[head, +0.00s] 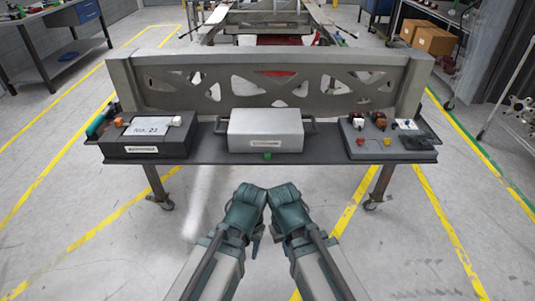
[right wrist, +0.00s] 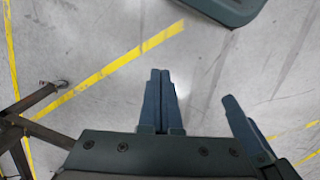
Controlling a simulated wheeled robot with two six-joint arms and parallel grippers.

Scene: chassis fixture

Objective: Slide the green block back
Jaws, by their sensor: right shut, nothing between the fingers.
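A small green block (head: 267,155) sits at the front edge of the dark fixture shelf, just in front of the silver box (head: 265,130). My left gripper (head: 256,240) and right gripper (head: 276,233) are side by side in front of the shelf, apart from the block, pointing down over the floor. In the right wrist view my right gripper's fingers (right wrist: 160,90) are pressed together with nothing between them. Part of what looks like my left gripper (right wrist: 243,125) shows at the right there; its jaw opening is hidden. The block is not in the right wrist view.
A dark box (head: 150,148) with a label stands on the shelf's left. A grey tray (head: 360,149) with small parts is on its right. A grey cut-out beam (head: 270,83) rises behind. Open floor (head: 180,215) lies in front of the wheeled fixture.

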